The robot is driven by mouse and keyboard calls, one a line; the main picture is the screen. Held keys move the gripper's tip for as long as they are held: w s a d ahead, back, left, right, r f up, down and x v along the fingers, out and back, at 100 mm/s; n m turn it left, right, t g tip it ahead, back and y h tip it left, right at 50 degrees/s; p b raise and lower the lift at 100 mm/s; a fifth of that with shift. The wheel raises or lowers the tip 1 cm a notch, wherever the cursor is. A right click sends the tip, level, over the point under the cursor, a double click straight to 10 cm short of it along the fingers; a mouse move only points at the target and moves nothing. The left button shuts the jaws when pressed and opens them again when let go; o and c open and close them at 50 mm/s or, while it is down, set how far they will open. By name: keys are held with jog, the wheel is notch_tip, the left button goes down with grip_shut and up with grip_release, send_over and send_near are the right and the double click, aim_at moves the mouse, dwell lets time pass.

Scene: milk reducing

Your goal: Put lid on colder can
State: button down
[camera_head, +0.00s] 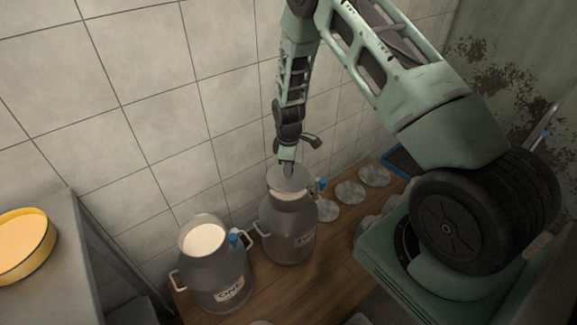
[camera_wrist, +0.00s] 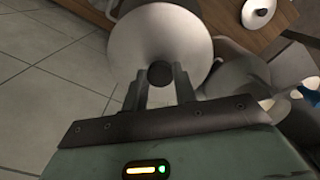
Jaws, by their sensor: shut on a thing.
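My gripper (camera_head: 287,162) points down and is shut on the dark knob (camera_wrist: 160,74) of a round grey lid (camera_head: 289,178). The lid is tilted and sits over the mouth of the farther metal milk can (camera_head: 288,235). Cream-coloured milk shows below the lid's near edge; I cannot tell whether lid and rim touch. The lid (camera_wrist: 160,38) fills the upper middle of the wrist view. The nearer can (camera_head: 215,275), labelled "ONE", stands open with pale milk inside. Each can has a small blue-topped piece at its right side; no temperature reading is legible.
Round grey discs (camera_head: 350,192) lie on the wooden bench (camera_head: 335,275) right of the farther can. A yellow-rimmed pan (camera_head: 24,240) stands on a grey surface at left. The tiled wall (camera_head: 160,120) rises close behind the cans. A blue-edged tray (camera_head: 398,162) lies at back right.

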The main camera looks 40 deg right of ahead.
jog(key=shift+f, duration=0.1)
dwell(0.7)
jog(key=c, duration=0.6)
grip_release()
jog(key=shift+o, duration=0.2)
jog(key=shift+r+p, duration=2.4)
jog(key=shift+r, duration=1.1)
grip_shut()
